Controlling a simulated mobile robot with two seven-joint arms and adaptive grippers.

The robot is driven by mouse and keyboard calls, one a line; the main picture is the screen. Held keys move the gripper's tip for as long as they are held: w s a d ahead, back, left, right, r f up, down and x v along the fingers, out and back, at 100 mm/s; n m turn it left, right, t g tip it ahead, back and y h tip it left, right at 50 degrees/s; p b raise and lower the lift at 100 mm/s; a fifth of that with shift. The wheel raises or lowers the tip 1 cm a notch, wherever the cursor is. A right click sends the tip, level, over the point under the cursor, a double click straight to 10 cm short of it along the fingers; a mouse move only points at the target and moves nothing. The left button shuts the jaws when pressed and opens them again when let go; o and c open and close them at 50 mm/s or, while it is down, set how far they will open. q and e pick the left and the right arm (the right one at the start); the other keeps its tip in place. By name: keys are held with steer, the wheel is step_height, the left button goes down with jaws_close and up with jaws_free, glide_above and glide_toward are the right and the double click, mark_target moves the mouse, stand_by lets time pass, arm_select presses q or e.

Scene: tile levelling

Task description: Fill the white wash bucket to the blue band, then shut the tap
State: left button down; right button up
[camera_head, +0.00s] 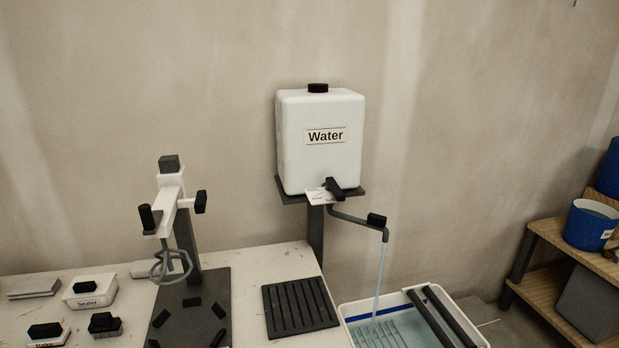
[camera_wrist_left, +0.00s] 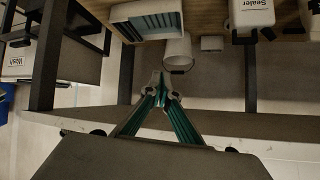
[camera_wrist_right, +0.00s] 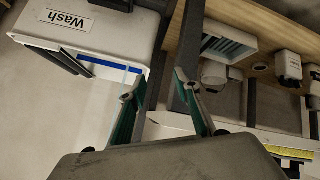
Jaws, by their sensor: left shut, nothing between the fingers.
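The white water tank (camera_head: 320,140) stands on a post by the wall. Its tap has a black handle (camera_head: 334,188) and a grey spout (camera_head: 350,215) with a black block near its end. A stream of water (camera_head: 379,278) falls from the spout into the white wash bucket (camera_head: 343,311). Pale blue water shows inside, and a blue band runs along the inner wall; the exact level against it is hard to tell. The bucket, labelled Wash, also shows in the right wrist view (camera_wrist_right: 115,28). My left gripper (camera_wrist_left: 163,84) is shut and empty. My right gripper (camera_wrist_right: 160,93) is open and empty, near the bucket in its view.
Dark rollers (camera_head: 428,315) lie across the bucket. Left of it, the bench carries a black slotted tray (camera_head: 299,306), a mixer stand (camera_head: 187,235) and a Sealer tub (camera_head: 90,293). A wooden shelf (camera_head: 550,262) with a blue bucket (camera_head: 590,225) stands at the right.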

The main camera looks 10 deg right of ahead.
mark_target(338, 189)
steer(key=w+d+r+h+p, duration=0.1)
steer(key=w+d+r+h, duration=0.2)
steer(key=r, duration=0.4)
steer(key=w+d+r+h+p, duration=0.1)
steer(key=w+d+r+p, duration=0.2)
steer(key=r, duration=0.4)
steer(key=w+a+r+m+t+y, duration=0.1)
steer(key=w+a+r+m+t, duration=0.1)
steer(key=w+r, duration=0.6)
steer(key=w+a+r+m+t+y, duration=0.1)
steer(key=w+a+r+m+t, duration=0.1)
steer(key=w+r, duration=0.6)
steer(key=w+a+r+m+t+y+b, duration=0.1)
steer(key=w+a+r+t, duration=0.3)
steer(key=w+r, duration=0.4)
steer(key=shift+w+a+r+m+y, duration=0.1)
steer(key=shift+w+a+m+y, duration=0.15)
steer(key=shift+w, duration=0.6)
steer(key=shift+w+a+m+y, duration=0.15)
steer(key=shift+w+a, duration=0.1)
steer(key=shift+w, duration=0.55)
arm_select(q)
steer(key=shift+s+a+r+y, duration=0.15)
steer(key=shift+a+r, duration=0.3)
steer(key=shift+s+a+r+y, duration=0.15)
steer(key=shift+a+r, duration=0.25)
steer(key=shift+r, duration=0.05)
arm_select(e)
steer(key=shift+w, duration=3.75)
jaws_close()
